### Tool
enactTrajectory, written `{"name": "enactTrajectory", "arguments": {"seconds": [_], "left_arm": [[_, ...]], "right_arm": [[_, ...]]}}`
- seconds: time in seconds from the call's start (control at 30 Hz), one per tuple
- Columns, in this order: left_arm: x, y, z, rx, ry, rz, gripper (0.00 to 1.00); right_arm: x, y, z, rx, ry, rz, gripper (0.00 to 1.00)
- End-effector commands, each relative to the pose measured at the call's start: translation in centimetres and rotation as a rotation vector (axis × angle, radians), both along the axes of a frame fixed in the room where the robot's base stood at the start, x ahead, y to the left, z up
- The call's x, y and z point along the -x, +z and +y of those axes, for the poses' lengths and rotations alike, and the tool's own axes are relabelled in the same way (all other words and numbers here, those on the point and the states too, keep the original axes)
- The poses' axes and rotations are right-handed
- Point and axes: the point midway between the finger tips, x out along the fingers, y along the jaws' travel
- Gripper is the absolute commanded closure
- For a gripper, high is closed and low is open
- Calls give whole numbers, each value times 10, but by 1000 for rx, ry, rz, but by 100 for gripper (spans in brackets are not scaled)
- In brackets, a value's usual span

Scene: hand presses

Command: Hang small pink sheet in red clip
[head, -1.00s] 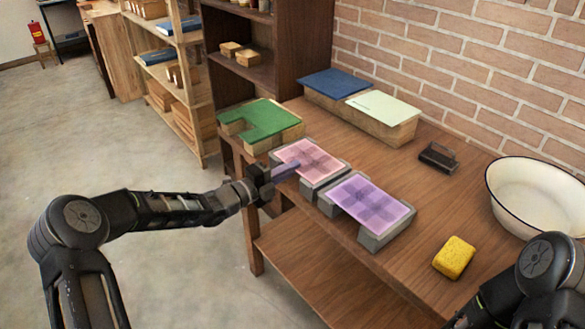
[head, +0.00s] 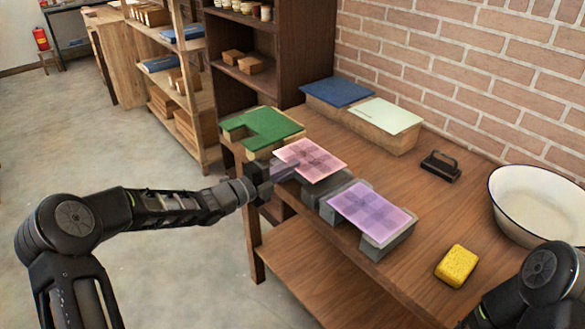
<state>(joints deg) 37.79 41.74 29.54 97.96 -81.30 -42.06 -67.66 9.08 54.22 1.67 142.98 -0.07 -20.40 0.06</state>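The small pink sheet (head: 318,158), with a faint grid pattern, shows in the head view near the table's left end. It sits a little above its grey block (head: 313,189), apart from it. My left gripper (head: 287,171) is at the sheet's near left edge and appears shut on that edge; its fingertips are partly hidden. A purple sheet (head: 370,207) lies on another grey block to the right. The red clip is not in view. My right arm shows at the bottom right, but its gripper is out of view.
A green sheet (head: 265,125) lies on a block at the table's far left. Blue (head: 336,91) and pale green (head: 385,115) sheets lie on blocks by the wall. A black hand tool (head: 440,167), yellow sponge (head: 457,266) and white basin (head: 540,205) stand right.

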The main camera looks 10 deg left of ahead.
Motion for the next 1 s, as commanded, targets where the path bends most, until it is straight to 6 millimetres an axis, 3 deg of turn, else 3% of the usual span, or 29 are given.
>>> {"name": "enactTrajectory", "arguments": {"seconds": [1.0], "left_arm": [[48,27,40,0,0,0,100]], "right_arm": [[0,9,0,0,0,0,0]]}}
